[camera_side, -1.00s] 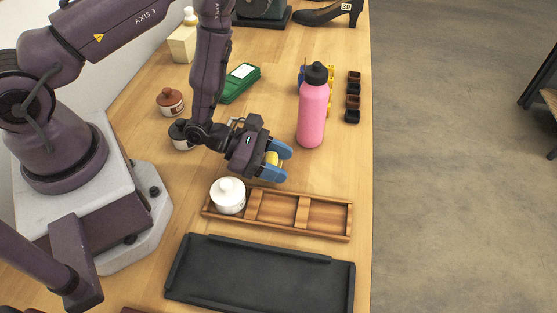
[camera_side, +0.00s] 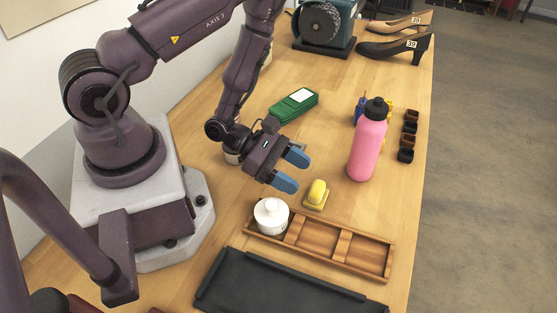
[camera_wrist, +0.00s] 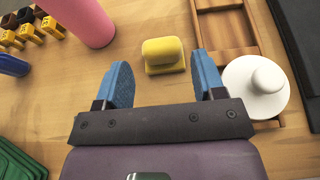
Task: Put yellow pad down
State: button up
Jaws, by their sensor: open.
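The yellow pad (camera_side: 316,194) lies on the wooden table, between the pink bottle and the white lidded jar. It has a raised rounded grip on a flat base. It also shows in the wrist view (camera_wrist: 163,54), just beyond the fingertips and between their lines. My gripper (camera_side: 291,171) is open with blue fingers, to the left of the pad and apart from it in the side view. In the wrist view, my gripper (camera_wrist: 160,76) has nothing between its fingers.
The wooden divided tray (camera_side: 345,268) holds the white jar (camera_side: 270,215) in its left compartment. A black tray (camera_side: 285,288) lies in front. The pink bottle (camera_side: 367,145) stands right of the pad, with small dark cups (camera_side: 408,140) beyond.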

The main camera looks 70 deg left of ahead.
jog(key=v, duration=0.4)
jog(key=shift+s+a+r, duration=0.1)
jog(key=shift+s+a, duration=0.05)
jog(key=s+d+r+m+g+h, duration=0.1)
jog(key=d+r+m+g+h, duration=0.15)
jog(key=r+m+g, duration=0.4)
jog(key=s+d+r+m+g+h, duration=0.1)
jog(key=s+d+r+m+g, duration=0.2)
jog(key=r+m, duration=0.6)
jog(key=s+a+r+m+t+y, duration=0.1)
jog(key=a+r+m+t+y, duration=0.1)
jog(key=r+m+y, duration=0.3)
jog(key=a+r+m+t+y, duration=0.3)
jog(key=r+m+y, duration=0.3)
jog(key=r+y, duration=0.2)
jog(key=shift+s+a+r+t, duration=0.35)
jog(key=shift+a, duration=0.55)
